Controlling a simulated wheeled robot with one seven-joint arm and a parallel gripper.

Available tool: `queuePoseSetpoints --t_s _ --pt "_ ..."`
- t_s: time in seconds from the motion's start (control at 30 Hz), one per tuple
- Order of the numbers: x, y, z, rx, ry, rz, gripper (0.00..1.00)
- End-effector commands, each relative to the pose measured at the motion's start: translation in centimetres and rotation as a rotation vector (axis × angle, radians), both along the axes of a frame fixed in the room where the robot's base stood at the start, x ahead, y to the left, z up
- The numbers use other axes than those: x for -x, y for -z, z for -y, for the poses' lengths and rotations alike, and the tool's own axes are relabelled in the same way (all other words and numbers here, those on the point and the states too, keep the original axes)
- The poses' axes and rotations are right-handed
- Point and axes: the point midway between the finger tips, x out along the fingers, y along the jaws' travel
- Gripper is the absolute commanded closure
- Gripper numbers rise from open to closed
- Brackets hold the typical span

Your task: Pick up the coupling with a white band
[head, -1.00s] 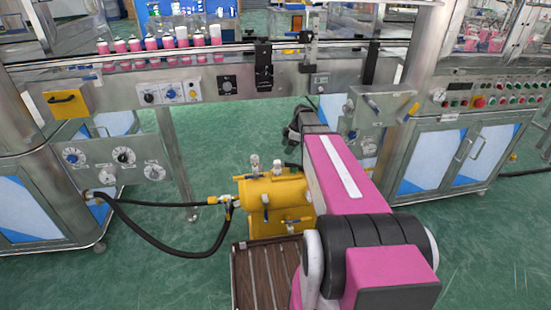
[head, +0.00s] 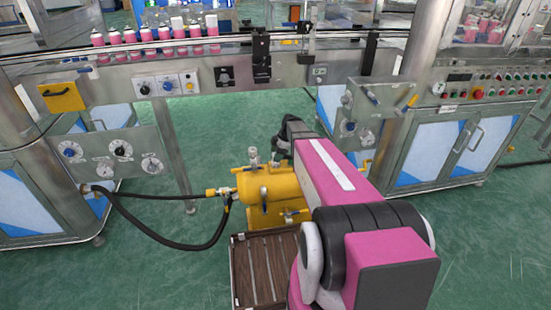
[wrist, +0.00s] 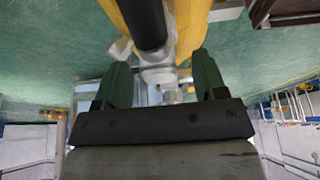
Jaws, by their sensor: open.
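The yellow tank (head: 268,189) stands on the floor in front of the line, with a small pale upright fitting (head: 253,158) on its top left. I cannot make out a white band on it. My gripper (wrist: 162,78) is open. In the wrist view, a pale grey fitting (wrist: 158,68) with a thick black cylindrical part (wrist: 143,22) shows between and beyond the green fingers, beside the yellow tank body (wrist: 190,25). I cannot tell whether the fingers touch it or whether it has the white band. In the head view, my arm hides part of the tank's top right.
A black hose (head: 150,234) runs from the left cabinet to a brass fitting (head: 217,192) on the tank's left. A brown slatted platform (head: 258,275) lies in front of the tank. A conveyor with pink cans (head: 165,42) crosses behind. Green floor is open at left.

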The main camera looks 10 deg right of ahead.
Motion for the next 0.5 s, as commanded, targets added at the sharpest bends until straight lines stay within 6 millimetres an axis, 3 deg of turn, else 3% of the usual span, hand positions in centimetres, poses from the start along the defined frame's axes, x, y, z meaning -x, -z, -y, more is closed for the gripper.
queuePoseSetpoints --t_s 0.1,0.3,0.37,0.5 --pt "-0.09 0.94 -0.41 0.000 0.000 0.001 0.35" --pt "-0.05 0.98 -0.41 0.000 0.000 0.001 0.35" --pt "-0.06 0.97 -0.41 0.000 0.000 0.001 0.51" --pt "-0.05 0.96 -0.41 0.000 0.000 0.001 0.96"
